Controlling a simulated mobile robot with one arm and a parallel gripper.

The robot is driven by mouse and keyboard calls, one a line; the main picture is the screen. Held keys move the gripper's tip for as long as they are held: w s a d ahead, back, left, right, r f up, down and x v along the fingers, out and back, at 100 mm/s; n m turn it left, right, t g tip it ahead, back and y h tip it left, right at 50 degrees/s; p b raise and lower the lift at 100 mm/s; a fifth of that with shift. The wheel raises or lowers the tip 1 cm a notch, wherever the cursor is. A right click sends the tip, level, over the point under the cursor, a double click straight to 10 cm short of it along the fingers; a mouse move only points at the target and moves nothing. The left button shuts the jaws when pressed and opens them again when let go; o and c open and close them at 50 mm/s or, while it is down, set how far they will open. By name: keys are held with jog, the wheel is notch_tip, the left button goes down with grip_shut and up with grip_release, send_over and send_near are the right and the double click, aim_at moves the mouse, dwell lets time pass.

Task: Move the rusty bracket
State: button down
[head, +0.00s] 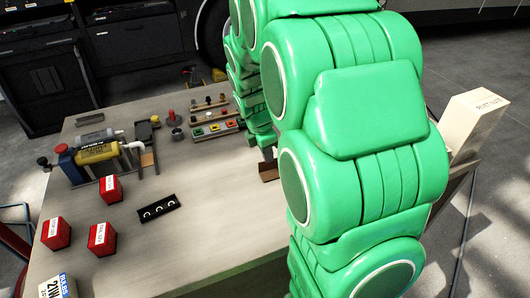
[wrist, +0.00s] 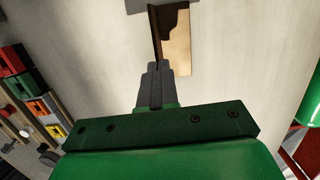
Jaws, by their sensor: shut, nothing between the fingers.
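The rusty bracket (head: 269,172) is a small brown angled piece on the wooden table, partly hidden by my green arm in the head view. In the wrist view the bracket (wrist: 176,48) shows a dark brown edge and a tan face. My gripper (wrist: 153,66) is shut and empty, with its grey fingertips by the bracket's near left edge. I cannot tell whether they touch it. In the head view my gripper's end is mostly hidden behind the arm, just above the bracket.
Three red boxes (head: 103,238) stand at the table's front left. A black strip with holes (head: 158,207) lies mid-table. Coloured parts on racks (head: 213,129) are behind. A yellow-and-grey tool (head: 98,152) sits left. A pale box (head: 474,122) stands right. Bare tabletop surrounds the bracket's left side.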

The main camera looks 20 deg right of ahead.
jog(key=shift+s+a+f, duration=0.1)
jog(key=shift+s+f, duration=0.25)
jog(key=shift+f, duration=0.1)
jog(key=shift+a, duration=0.15)
jog(key=shift+g, duration=0.3)
jog(key=a, duration=1.3)
jog(key=a+f, duration=0.1)
jog(key=a, duration=0.6)
jog(key=shift+s, duration=0.4)
jog(key=shift+r, duration=0.1)
jog(key=shift+w+a+r, duration=0.1)
jog(key=shift+w+r, duration=0.15)
jog(key=shift+r, duration=0.6)
